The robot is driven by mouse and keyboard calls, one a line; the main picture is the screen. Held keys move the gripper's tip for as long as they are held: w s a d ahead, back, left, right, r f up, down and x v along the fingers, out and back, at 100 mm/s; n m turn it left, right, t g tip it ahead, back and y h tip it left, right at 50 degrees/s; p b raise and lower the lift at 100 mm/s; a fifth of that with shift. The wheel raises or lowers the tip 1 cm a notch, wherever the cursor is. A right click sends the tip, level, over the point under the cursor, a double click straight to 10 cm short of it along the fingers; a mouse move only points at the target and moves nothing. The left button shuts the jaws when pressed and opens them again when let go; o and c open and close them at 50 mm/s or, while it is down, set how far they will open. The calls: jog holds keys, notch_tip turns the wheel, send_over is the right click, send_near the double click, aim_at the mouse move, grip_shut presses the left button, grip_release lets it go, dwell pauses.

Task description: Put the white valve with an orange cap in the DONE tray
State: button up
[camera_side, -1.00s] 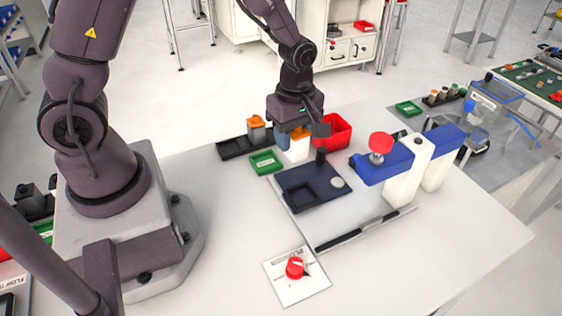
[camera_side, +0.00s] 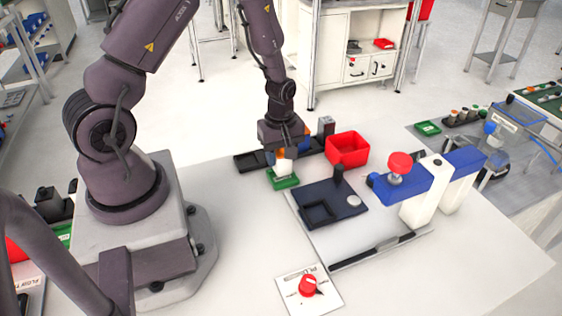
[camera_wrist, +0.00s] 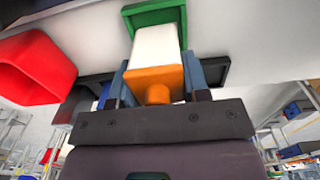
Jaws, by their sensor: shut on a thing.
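The white valve with an orange cap (camera_side: 284,166) is held in my gripper (camera_side: 284,155), just above or in the green tray (camera_side: 282,182). In the wrist view the valve's white body (camera_wrist: 156,50) sits between the two fingers (camera_wrist: 157,82), with its orange cap (camera_wrist: 155,84) toward the camera. The green tray (camera_wrist: 150,13) lies behind the white end. I cannot tell whether the valve touches the tray floor. Any label on the tray is hidden.
A red bin (camera_side: 347,150) stands right of the green tray. A black rack (camera_side: 250,162) runs behind it, with a grey part (camera_side: 326,126) at its right end. A dark fixture plate (camera_side: 328,203) and a blue-and-white press (camera_side: 415,185) stand to the right.

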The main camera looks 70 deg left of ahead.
jog(key=shift+f, duration=1)
jog(key=shift+f, duration=0.15)
jog(key=o, duration=1)
jog(key=shift+c, duration=0.2)
